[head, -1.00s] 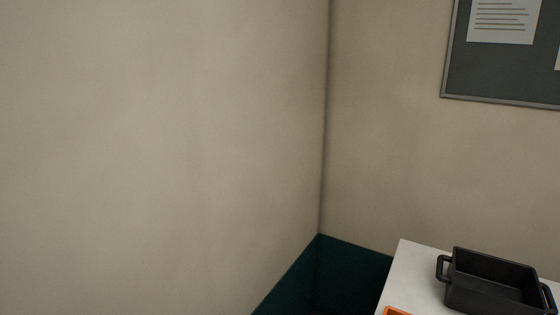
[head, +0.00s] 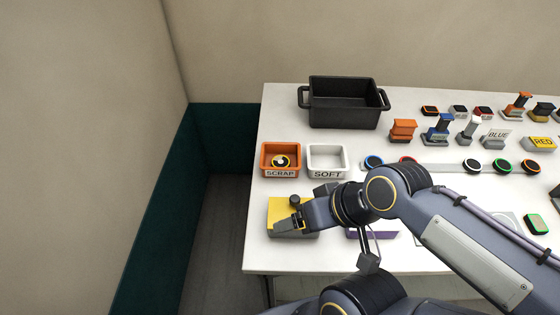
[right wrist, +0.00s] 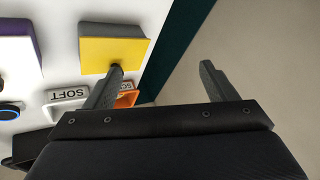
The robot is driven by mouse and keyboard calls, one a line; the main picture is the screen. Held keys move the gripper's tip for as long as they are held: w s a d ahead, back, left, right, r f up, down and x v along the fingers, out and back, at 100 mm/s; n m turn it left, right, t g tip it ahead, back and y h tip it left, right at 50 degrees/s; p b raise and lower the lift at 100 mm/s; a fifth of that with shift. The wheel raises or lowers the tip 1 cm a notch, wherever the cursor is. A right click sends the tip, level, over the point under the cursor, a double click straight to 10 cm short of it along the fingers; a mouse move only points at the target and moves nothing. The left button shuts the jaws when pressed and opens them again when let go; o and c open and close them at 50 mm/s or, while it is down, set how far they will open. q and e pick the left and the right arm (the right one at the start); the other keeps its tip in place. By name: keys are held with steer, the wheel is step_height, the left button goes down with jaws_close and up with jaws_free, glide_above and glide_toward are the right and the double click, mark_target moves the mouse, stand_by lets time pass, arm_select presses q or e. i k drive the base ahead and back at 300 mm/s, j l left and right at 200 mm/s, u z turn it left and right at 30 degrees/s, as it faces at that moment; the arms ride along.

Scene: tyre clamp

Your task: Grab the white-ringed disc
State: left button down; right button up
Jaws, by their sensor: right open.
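A dark disc with a pale, white-looking ring (head: 472,166) lies on the right part of the white table in the head view, at the left end of a short row. Beside it lie a green-ringed disc (head: 502,167) and an orange-ringed disc (head: 530,166). My right gripper (head: 297,213) is far to the left of it, above the yellow-topped block (head: 283,208). In the right wrist view the right gripper (right wrist: 163,68) is open and empty between its fingers. The white-ringed disc is not visible in that view. My left gripper is not in view.
A SCRAP bin (head: 267,152) with a yellow-ringed disc, an empty SOFT bin (head: 328,174) and a black tub (head: 344,106) stand on the left part of the table. Stamps and small blocks stand behind the disc row. My arm covers part of the table front.

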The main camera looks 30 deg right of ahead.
mark_target(472, 166)
steer(key=k+l, duration=0.35)
steer(key=l+z, duration=0.1)
steer(key=z, duration=0.3)
steer(key=k+l+z, duration=0.1)
steer(key=z, duration=0.3)
steer(key=l+z, duration=0.1)
steer(key=z, duration=0.35)
steer(key=l+z, duration=0.1)
steer(key=z, duration=0.3)
steer(key=l+z, duration=0.1)
steer(key=z, duration=0.3)
steer(key=i+l, duration=0.15)
steer(key=l, duration=0.15)
steer(key=i+l, duration=0.35)
steer(key=l, duration=0.25)
steer(key=i+l+u, duration=0.1)
steer(key=u, duration=0.3)
steer(key=l+u, duration=0.4)
steer(key=i+l+u, duration=0.1)
steer(key=l+u, duration=0.2)
steer(key=u, duration=0.95)
